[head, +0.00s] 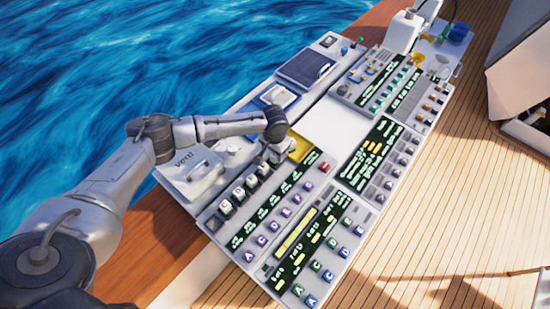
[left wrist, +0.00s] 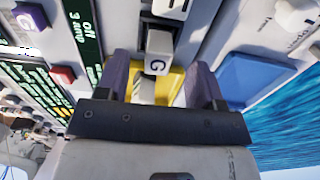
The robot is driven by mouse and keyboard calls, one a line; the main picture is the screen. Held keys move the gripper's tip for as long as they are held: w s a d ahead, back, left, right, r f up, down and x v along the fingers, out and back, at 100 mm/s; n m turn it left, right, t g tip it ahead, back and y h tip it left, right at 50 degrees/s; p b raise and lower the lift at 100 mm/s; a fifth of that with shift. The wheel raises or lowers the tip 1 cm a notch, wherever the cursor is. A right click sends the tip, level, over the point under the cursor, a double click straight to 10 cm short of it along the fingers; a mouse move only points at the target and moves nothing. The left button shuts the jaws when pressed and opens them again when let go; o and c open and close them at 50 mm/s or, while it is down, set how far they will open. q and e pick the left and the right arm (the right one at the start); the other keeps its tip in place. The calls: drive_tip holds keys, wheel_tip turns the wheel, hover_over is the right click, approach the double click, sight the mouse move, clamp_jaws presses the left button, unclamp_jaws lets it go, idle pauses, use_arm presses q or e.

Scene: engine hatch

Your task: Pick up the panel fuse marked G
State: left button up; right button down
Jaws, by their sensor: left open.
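The panel fuse marked G (left wrist: 157,52) is a pale block with a dark letter on its face, in the upper middle of the left wrist view. My left gripper (left wrist: 160,78) is open, with one purple-grey finger on each side of the fuse's line and a gap to both. I cannot tell how deep the fingers reach around it. In the head view my left gripper (head: 277,152) is over the far end of the row of white fuses (head: 238,194) and hides most of that spot. My right gripper is not in view.
Lettered buttons and dark label strips (head: 262,222) cover the near panel. A blank white area (head: 335,125) is to the right. Water lies beyond the left edge.

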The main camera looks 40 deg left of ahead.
sight(275, 157)
use_arm(q)
drive_tip(key=shift+f, duration=2.1)
drive_tip(key=shift+c, duration=0.3)
drive_tip(key=c, duration=0.9)
drive_tip(key=shift+c, duration=0.3)
drive_tip(key=shift+r, duration=0.15)
